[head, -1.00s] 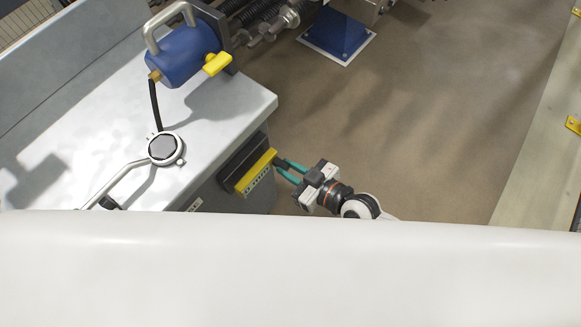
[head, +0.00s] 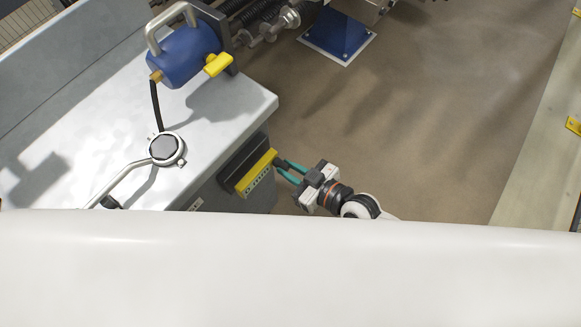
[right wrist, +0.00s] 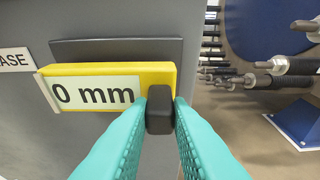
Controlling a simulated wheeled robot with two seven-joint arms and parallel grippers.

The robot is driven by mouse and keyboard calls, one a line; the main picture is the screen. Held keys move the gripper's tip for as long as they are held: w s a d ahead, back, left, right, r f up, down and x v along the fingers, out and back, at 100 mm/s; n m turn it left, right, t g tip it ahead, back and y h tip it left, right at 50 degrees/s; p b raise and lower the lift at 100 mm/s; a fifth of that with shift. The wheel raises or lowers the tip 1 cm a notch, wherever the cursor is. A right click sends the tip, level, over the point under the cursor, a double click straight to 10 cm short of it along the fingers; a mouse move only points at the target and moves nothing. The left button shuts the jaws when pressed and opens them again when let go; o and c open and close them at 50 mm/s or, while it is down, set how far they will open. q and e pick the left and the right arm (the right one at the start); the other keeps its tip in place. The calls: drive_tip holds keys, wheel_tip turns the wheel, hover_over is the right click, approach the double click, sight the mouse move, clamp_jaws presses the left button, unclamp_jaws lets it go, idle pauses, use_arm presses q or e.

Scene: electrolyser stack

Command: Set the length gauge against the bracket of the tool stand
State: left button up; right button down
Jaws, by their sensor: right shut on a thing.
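The length gauge is a yellow block (head: 256,173) with a black knob at one end. In the right wrist view its pale label reads "0 mm" on the yellow body (right wrist: 152,72). My right gripper (head: 285,168) has its teal fingers shut on the black knob (right wrist: 159,112). The gauge lies along a dark plate (head: 236,160), which looks like the bracket, on the side of a grey stand. In the right wrist view the plate (right wrist: 120,47) shows behind and above the gauge. I cannot tell whether they touch. My left gripper is not in view.
A pale worktop (head: 215,120) above the plate carries a blue handled tool (head: 185,55) and a round ring holder (head: 166,149). A blue panel (head: 340,35) lies at the back. The brown floor to the right is clear. A white surface hides the near area.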

drive_tip(key=shift+w+a, duration=0.35)
drive_tip(key=shift+a, duration=0.1)
idle(0.4)
drive_tip(key=c, duration=1.3)
unclamp_jaws()
drive_tip(key=shift+o, duration=0.2)
drive_tip(key=shift+d, duration=0.1)
drive_tip(key=shift+s+d, duration=0.25)
drive_tip(key=v, duration=1.1)
drive_tip(key=shift+r, duration=0.2)
drive_tip(key=shift+d, duration=0.1)
